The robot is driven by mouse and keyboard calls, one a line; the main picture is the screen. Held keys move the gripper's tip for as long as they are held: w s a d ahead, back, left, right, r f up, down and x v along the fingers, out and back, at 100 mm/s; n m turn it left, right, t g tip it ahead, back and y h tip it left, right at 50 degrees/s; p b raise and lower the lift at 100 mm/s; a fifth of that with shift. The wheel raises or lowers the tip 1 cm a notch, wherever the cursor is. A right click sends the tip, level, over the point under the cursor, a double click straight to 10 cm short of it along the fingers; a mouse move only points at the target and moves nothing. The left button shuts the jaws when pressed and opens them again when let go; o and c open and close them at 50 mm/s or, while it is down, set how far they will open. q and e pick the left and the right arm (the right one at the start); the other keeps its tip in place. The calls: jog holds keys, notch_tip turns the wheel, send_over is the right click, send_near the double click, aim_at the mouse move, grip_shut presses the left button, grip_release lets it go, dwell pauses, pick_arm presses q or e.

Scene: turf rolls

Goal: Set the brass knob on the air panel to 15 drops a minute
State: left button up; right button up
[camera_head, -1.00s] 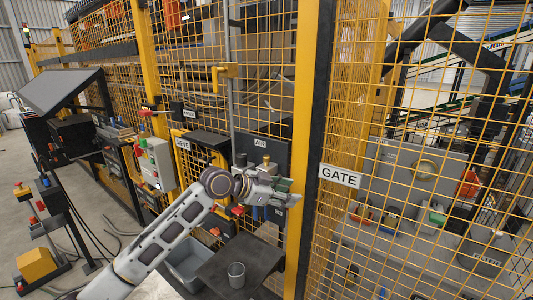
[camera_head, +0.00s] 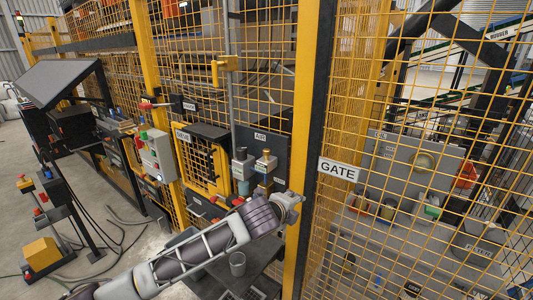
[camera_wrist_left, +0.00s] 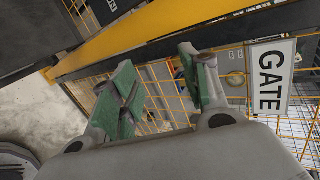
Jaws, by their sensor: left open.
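The dark air panel (camera_head: 274,140), labelled AIR, hangs on the yellow mesh fence left of the gate post. Two units stand on it. The right one has a brass knob (camera_head: 265,154) on top; the left one has a grey top (camera_head: 241,154). The drop setting is too small to read. My left gripper (camera_head: 293,203) is below and right of the brass knob, beside the yellow post and apart from the knob. In the left wrist view its green-padded fingers (camera_wrist_left: 163,88) are spread with nothing between them. My right gripper is out of view.
The yellow post (camera_head: 302,120) and the GATE sign (camera_head: 339,170) are close to my left gripper. A grey control box (camera_head: 157,160) with buttons is further left.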

pick_arm(q)
jog(key=a+r+m+t+y, duration=0.6)
jog(key=a+r+m+t, duration=0.1)
jog(key=r+m, duration=0.3)
jog(key=shift+w+a+r+t, duration=0.3)
jog(key=shift+w+a+r, duration=0.15)
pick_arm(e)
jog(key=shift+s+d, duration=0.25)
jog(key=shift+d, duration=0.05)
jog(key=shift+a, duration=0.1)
pick_arm(q)
jog(key=shift+w, duration=0.1)
